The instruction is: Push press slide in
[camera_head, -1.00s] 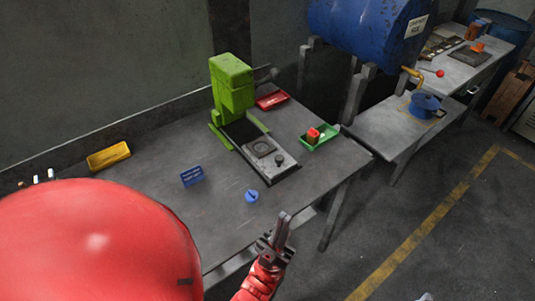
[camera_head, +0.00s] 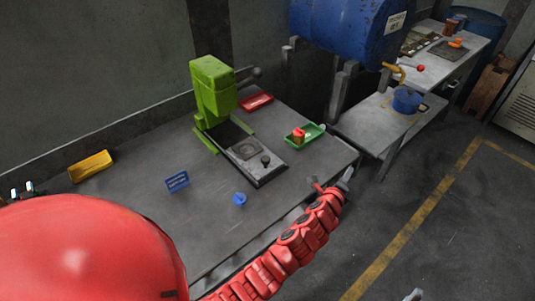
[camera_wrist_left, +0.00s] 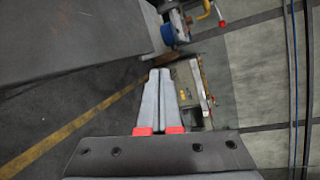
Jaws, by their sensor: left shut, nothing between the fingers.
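The green press (camera_head: 212,92) stands on the grey table. Its slide (camera_head: 250,155) is a dark flat plate with a square die and a round black knob (camera_head: 265,160), and it sticks out of the press toward the table's front. My left gripper (camera_head: 345,176) is at the table's front right edge, to the right of the slide and apart from it. In the left wrist view its fingers (camera_wrist_left: 160,98) are together with nothing between them.
A green tray (camera_head: 313,139) with an orange-red piece (camera_head: 298,135) lies right of the slide. A side bench holds a blue pot (camera_head: 407,99).

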